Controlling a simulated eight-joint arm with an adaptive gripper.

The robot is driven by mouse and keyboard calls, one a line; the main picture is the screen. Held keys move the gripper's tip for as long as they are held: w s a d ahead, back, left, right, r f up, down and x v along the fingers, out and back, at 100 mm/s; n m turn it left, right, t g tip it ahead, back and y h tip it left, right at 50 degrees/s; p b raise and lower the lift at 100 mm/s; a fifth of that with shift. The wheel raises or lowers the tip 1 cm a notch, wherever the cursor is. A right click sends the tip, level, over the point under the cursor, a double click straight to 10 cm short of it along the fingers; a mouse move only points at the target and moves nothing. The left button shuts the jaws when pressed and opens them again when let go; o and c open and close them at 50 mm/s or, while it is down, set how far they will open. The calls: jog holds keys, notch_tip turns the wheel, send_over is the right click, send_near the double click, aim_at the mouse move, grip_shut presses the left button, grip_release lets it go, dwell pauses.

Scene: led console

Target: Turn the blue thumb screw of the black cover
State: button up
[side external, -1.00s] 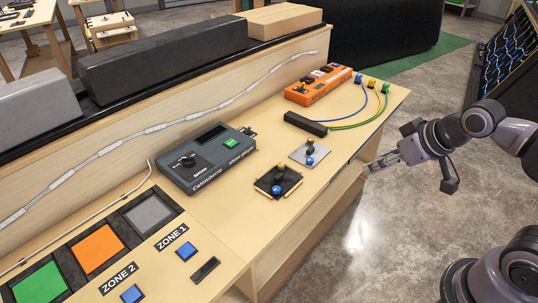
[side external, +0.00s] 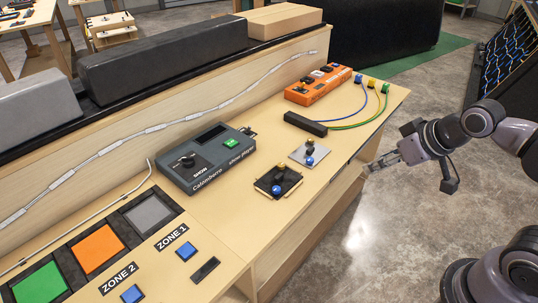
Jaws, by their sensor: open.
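The black cover (side external: 288,180) lies flat on the wooden bench near its front edge. Its blue thumb screw (side external: 276,190) is a round blue knob at the cover's near left side, with a dark and yellowish part behind it. My gripper (side external: 368,170) is open and empty, just off the front edge of the bench, to the right of the black cover and apart from it. Nothing hides the blue screw.
A grey plate (side external: 299,155) with another blue knob (side external: 310,161) lies just behind the black cover. A grey console (side external: 205,158) stands to the left. A black bar (side external: 305,124) with coloured cables and an orange box (side external: 318,85) are farther back.

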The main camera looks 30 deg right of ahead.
dwell(0.3)
jog(key=n+g, duration=0.7)
jog(key=n, duration=1.7)
send_over(277, 188)
notch_tip(277, 188, down, 10)
notch_tip(277, 188, down, 11)
jog(key=shift+r, duration=0.15)
grip_shut()
